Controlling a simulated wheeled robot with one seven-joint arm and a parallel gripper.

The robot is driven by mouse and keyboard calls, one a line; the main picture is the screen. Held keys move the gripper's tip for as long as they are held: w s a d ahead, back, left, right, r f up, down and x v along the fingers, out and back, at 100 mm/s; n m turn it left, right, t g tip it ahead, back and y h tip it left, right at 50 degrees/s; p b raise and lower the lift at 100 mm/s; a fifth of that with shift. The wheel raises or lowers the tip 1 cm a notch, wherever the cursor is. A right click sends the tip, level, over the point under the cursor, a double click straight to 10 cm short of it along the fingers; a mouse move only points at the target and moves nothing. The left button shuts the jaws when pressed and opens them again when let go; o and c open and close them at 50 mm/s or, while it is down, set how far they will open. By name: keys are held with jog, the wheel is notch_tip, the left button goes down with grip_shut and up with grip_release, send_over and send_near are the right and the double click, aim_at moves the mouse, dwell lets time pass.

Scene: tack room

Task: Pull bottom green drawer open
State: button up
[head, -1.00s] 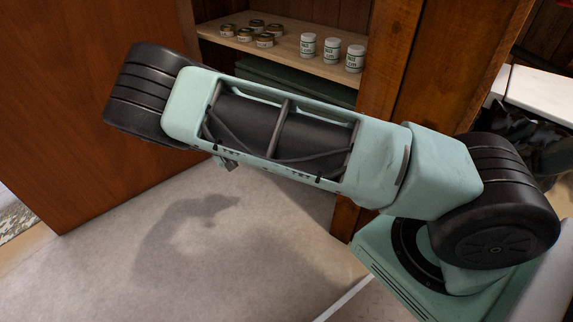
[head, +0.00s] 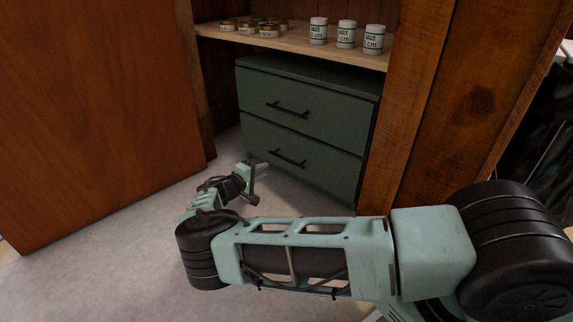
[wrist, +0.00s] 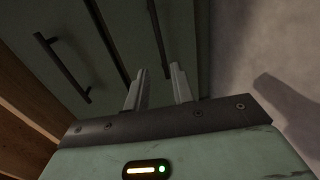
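The green two-drawer cabinet has its bottom drawer (head: 310,172) shut, with a dark bar handle (head: 288,158) across its front. The top drawer (head: 320,115) is also shut and has a matching handle (head: 288,109). My gripper (head: 259,178) is just left of the bottom handle in the head view, close to the drawer front. In the wrist view my gripper's two fingers (wrist: 160,88) are apart with nothing between them. The bottom handle (wrist: 156,35) lies ahead, roughly in line with the gap, and appears not to touch the fingers. The top handle (wrist: 62,67) is at left.
A wooden shelf (head: 300,40) above the cabinet holds several small jars (head: 252,27) and three white tubs (head: 346,35). A wooden post (head: 403,110) borders the cabinet at right. A large brown door (head: 90,110) stands open at left. The floor before the drawers is clear.

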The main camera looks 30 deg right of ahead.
aim_at(286, 160)
jog(key=b+x, duration=0.7)
jog(key=x, duration=0.6)
jog(key=shift+w+d+f, duration=0.1)
jog(key=shift+d+f, duration=0.05)
jog(key=shift+d, duration=0.2)
grip_shut()
